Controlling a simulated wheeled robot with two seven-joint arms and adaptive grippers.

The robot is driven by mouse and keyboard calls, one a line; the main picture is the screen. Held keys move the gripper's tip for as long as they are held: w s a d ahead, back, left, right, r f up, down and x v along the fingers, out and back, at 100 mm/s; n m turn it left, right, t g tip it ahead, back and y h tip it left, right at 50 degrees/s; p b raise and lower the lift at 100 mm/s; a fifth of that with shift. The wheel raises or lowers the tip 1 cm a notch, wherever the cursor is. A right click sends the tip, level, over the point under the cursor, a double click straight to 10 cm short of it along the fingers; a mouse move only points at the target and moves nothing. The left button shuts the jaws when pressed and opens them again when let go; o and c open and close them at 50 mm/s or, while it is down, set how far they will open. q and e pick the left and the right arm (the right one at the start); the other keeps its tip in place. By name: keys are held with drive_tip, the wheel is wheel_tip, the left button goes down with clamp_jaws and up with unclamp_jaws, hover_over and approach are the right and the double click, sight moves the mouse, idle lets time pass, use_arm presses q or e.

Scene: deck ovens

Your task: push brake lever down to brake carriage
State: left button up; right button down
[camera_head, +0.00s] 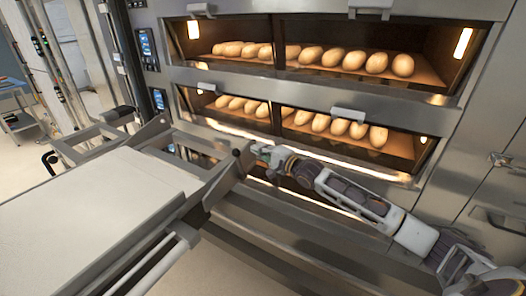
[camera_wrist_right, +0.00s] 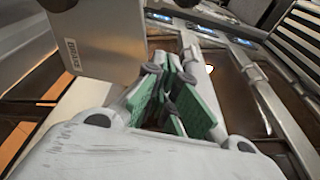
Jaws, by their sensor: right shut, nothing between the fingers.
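The carriage (camera_head: 85,215) with a pale flat top fills the left and lower left of the head view, in front of the ovens. At its right end stands a grey metal plate (camera_head: 222,178) with a dark knob at its top corner. I cannot tell for sure which part is the brake lever. My right gripper (camera_head: 262,155) is shut and empty, close beside the plate's upper end; its green-padded fingers (camera_wrist_right: 175,105) show in the wrist view. Contact is unclear.
The deck oven (camera_head: 320,95) stands behind, with bread loaves (camera_head: 350,60) on two lit decks. My right arm reaches in from the lower right along the oven front. A metal rail (camera_head: 290,245) runs below it. Floor shows at far left.

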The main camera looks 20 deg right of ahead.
sight(240, 165)
use_arm(q)
drive_tip(key=shift+w+d+r+p, duration=0.25)
drive_tip(key=shift+d+r+p, duration=0.25)
drive_tip(key=shift+d+r, duration=0.05)
use_arm(e)
drive_tip(key=a, duration=0.4)
drive_tip(key=shift+w+a+r, duration=0.15)
drive_tip(key=shift+w+a, duration=0.1)
idle(0.5)
use_arm(q)
drive_tip(key=shift+w, duration=0.15)
drive_tip(key=shift+d, duration=0.25)
use_arm(e)
drive_tip(key=shift+s+a, duration=0.1)
drive_tip(key=shift+a, duration=0.15)
use_arm(q)
drive_tip(key=shift+d, duration=0.3)
use_arm(e)
drive_tip(key=shift+s+n, duration=0.1)
drive_tip(key=shift+n, duration=0.2)
